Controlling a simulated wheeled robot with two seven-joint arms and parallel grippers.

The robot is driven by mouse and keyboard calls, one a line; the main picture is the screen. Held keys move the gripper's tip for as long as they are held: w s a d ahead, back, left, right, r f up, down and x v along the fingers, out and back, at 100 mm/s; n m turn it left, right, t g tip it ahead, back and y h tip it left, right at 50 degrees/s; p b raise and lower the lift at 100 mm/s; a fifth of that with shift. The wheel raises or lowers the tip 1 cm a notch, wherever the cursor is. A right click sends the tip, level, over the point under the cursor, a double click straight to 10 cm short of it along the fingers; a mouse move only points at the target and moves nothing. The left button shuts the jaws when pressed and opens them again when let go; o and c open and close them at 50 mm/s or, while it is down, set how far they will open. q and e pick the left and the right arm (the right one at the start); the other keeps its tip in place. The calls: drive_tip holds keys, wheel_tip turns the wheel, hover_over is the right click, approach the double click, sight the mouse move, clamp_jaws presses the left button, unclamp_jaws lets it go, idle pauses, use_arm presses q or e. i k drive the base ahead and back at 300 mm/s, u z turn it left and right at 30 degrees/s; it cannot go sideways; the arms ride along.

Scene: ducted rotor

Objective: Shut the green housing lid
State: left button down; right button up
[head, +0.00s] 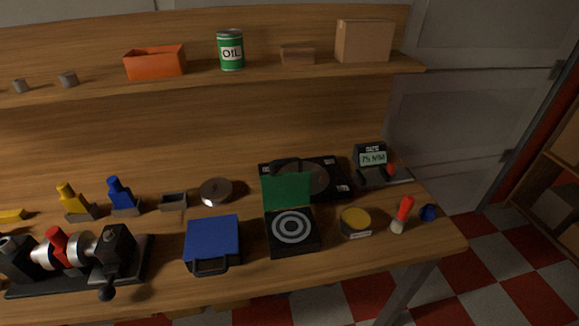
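The green housing lid (287,190) stands raised, roughly upright, at the back edge of a black housing (276,243). The housing is open at the top, and a grey-and-white ringed disc (291,226) shows in it. Neither of my grippers is in the head view.
A blue case (212,239) with a dark handle lies just left of the housing. A yellow-topped round tin (355,219) and a red-handled tool (403,211) stand to its right. A black device (336,176) sits close behind the lid. A shelf (198,76) runs above.

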sight(280, 191)
drive_tip(key=u, duration=1.65)
drive_tip(key=k, duration=0.95)
drive_tip(key=z, duration=0.95)
drive_tip(key=i, duration=0.5)
drive_tip(key=u, duration=0.1)
